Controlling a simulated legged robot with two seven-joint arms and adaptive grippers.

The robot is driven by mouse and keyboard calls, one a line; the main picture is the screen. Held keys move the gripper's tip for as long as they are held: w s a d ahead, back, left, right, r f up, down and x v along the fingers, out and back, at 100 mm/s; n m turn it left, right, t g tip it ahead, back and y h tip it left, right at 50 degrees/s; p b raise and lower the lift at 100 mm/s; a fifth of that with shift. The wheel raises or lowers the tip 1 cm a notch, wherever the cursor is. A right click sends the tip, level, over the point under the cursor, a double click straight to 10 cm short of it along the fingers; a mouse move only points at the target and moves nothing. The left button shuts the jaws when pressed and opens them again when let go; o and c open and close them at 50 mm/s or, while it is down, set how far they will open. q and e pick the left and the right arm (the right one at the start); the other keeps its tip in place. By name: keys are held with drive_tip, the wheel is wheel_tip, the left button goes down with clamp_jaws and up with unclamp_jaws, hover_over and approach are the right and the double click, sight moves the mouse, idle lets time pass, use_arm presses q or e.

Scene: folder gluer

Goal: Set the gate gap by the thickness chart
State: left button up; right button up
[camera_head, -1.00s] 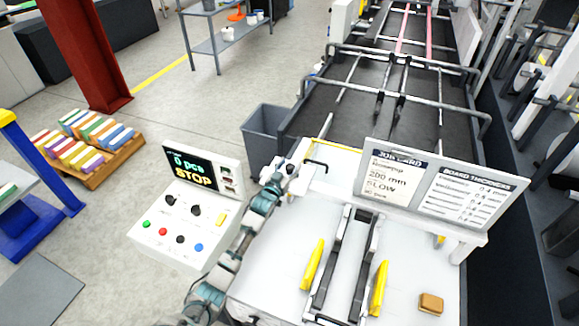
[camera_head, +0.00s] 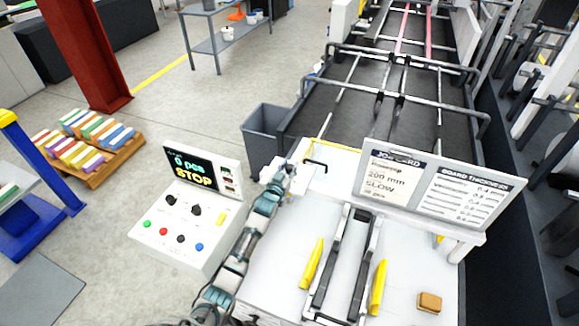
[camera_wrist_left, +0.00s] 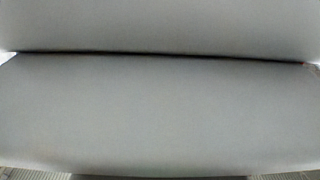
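The board thickness chart (camera_head: 462,197) is on a tilted white panel above the white feed table (camera_head: 270,258). Its lines are small and only partly legible. The job card (camera_head: 391,180) is beside it on the left and reads 200 mm and SLOW. My left gripper (camera_head: 290,172) is at the table's far left part, left of the panel and near a black bent handle (camera_head: 316,163). Its fingers are too small to read there. The left wrist view holds only close, plain grey surfaces with a dark seam. I cannot make out the gate gap. My right gripper is out of view.
The control box (camera_head: 190,215) left of my arm shows 0 pcs and STOP. Yellow-edged guides (camera_head: 378,287) and a small tan block (camera_head: 430,302) are on the table. A grey bin (camera_head: 266,132) stands behind, beside the dark conveyor (camera_head: 345,108).

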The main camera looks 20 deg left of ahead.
use_arm(q)
drive_tip(key=shift+o, duration=1.4)
drive_tip(key=s, duration=1.1)
drive_tip(key=shift+s+d, duration=0.25)
drive_tip(key=shift+s, duration=0.15)
drive_tip(key=shift+f, duration=0.2)
